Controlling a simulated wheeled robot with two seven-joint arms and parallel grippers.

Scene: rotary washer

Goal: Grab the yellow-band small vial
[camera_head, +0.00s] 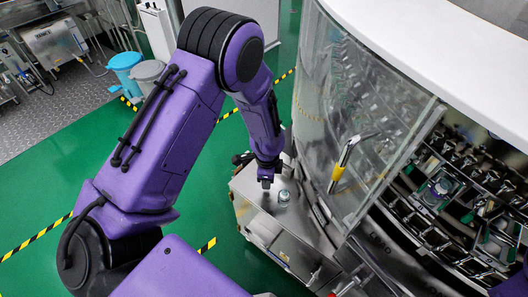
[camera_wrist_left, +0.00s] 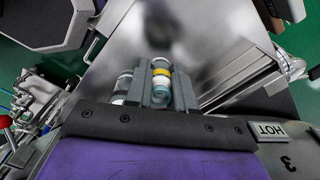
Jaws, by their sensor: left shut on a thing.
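My left gripper (camera_head: 265,183) is over the small metal table beside the machine. In the left wrist view its two grey fingers (camera_wrist_left: 162,92) are closed around the yellow-band small vial (camera_wrist_left: 161,72), which has a white top, a yellow band and a blue-tinted lower part. The head view does not clearly show this vial, and I cannot tell whether it touches the table. Another vial (camera_wrist_left: 122,84), pale with no yellow showing, is just left of the fingers in the wrist view. A clear vial (camera_head: 284,197) stands right of the gripper in the head view. My right gripper is not in view.
The metal table (camera_head: 297,225) has bare surface around the vials. Green floor (camera_head: 215,155) lies left of the table.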

